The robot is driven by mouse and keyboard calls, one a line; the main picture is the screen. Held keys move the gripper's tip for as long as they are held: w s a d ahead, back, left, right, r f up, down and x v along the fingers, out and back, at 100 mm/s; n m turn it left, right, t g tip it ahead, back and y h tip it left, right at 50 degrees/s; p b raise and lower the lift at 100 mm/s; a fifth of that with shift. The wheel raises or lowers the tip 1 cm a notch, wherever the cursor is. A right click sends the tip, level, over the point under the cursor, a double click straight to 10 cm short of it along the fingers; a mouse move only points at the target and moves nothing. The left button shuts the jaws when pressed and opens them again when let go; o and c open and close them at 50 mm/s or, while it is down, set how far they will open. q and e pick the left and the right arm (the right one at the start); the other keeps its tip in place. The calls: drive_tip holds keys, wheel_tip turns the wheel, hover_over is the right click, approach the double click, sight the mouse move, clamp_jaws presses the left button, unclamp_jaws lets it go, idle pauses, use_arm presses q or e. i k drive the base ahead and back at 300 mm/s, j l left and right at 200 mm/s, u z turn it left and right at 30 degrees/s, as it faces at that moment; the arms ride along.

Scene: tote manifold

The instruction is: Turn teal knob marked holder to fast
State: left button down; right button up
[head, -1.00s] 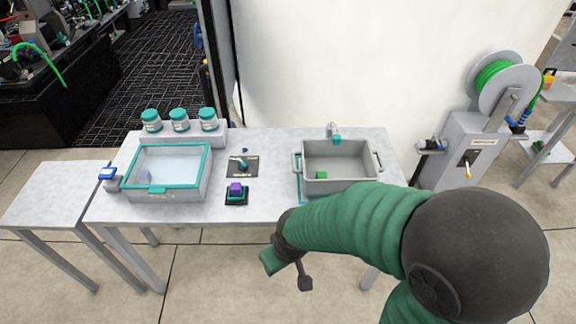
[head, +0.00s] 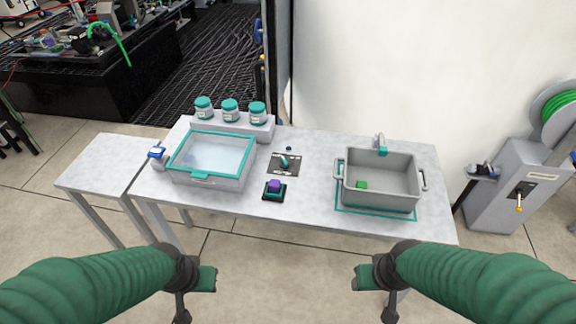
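A small teal knob (head: 284,162) sits on a dark square plate in the middle of the grey table. Pale markings show on the plate, but they are too small to read, so I cannot tell its setting. My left gripper (head: 200,292) is in front of the table's near edge, left of the knob and well apart from it. My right gripper (head: 372,292) is also in front of the near edge, to the right and apart from the knob. I see nothing held in either gripper; their finger gaps are not clear.
A teal-rimmed clear-topped box (head: 212,181) stands left of the knob. A purple button block (head: 274,187) is just in front of it. Several teal-lidded jars (head: 230,111) stand behind. A grey tote (head: 381,202) with a green block (head: 361,185) inside is on the right.

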sight(283, 164)
drive_tip(key=i+j+u, duration=0.1)
drive_tip(key=i+j, duration=0.15)
drive_tip(key=i, duration=0.25)
drive_tip(key=i+j, duration=0.25)
drive_tip(key=i, duration=0.25)
drive_tip(key=u, duration=0.05)
